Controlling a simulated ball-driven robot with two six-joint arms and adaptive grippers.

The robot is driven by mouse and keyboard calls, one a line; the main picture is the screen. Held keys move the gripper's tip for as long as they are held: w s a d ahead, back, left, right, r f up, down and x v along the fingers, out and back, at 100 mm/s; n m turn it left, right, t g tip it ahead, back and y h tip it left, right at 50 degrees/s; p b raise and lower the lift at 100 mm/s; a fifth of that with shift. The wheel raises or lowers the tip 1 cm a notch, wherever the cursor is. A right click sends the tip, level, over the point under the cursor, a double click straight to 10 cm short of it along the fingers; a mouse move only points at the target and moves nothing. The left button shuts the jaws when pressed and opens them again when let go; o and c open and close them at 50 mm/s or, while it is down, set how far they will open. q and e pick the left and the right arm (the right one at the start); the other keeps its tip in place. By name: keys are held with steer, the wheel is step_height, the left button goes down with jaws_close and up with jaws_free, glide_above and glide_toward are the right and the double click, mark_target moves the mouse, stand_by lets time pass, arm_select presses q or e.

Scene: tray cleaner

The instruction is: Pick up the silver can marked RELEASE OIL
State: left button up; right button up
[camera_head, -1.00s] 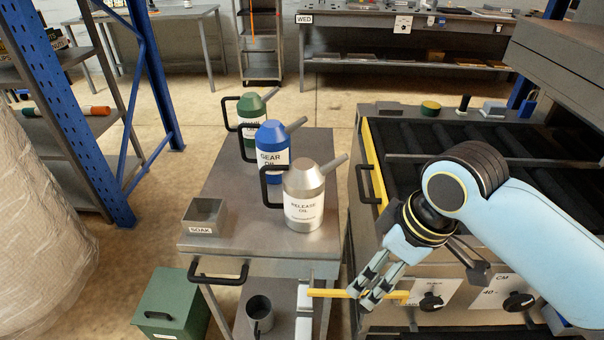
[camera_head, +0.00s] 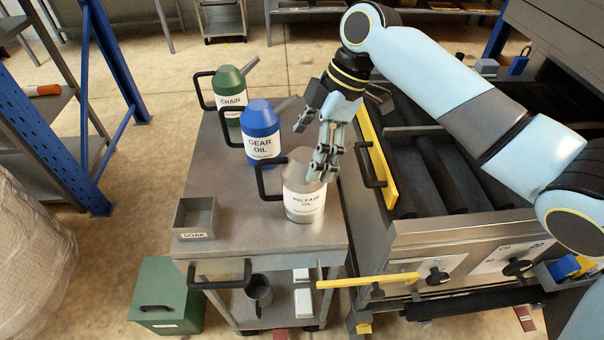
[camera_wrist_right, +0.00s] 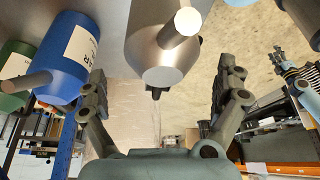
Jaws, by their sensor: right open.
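The silver can (camera_head: 303,203) marked RELEASE OIL stands upright at the near right of the metal cart top (camera_head: 240,205). Its black handle is on the left; my fingers hide its spout and part of its top in the head view. My right gripper (camera_head: 323,168) is above and at the right side of the can, with its fingers pointing down. In the right wrist view the fingers are spread apart, and the can's body (camera_wrist_right: 145,40) shows beyond and between them, with nothing gripped.
A blue GEAR OIL can (camera_head: 262,130) and a green CHAIN can (camera_head: 229,90) stand behind the silver can. A SOAK box (camera_head: 196,217) is at the cart's left front. A yellow-edged tray unit (camera_head: 378,160) stands close on the right.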

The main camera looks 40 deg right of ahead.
mark_target(303, 167)
steer(key=x, duration=0.3)
steer(key=shift+s+f+p, duration=0.2)
steer(key=shift+f+p, duration=0.15)
steer(key=shift+f, duration=0.1)
steer(key=shift+w+a+f, duration=0.15)
steer(key=shift+a+f, duration=0.05)
steer(key=shift+f, duration=0.25)
steer(key=c, duration=1.4)
arm_select(q)
steer(key=w, duration=0.1)
steer(key=w+r, duration=0.1)
steer(key=shift+w+t, duration=0.3)
arm_select(e)
steer(key=shift+r, duration=0.1)
steer(key=shift+c, duration=0.7)
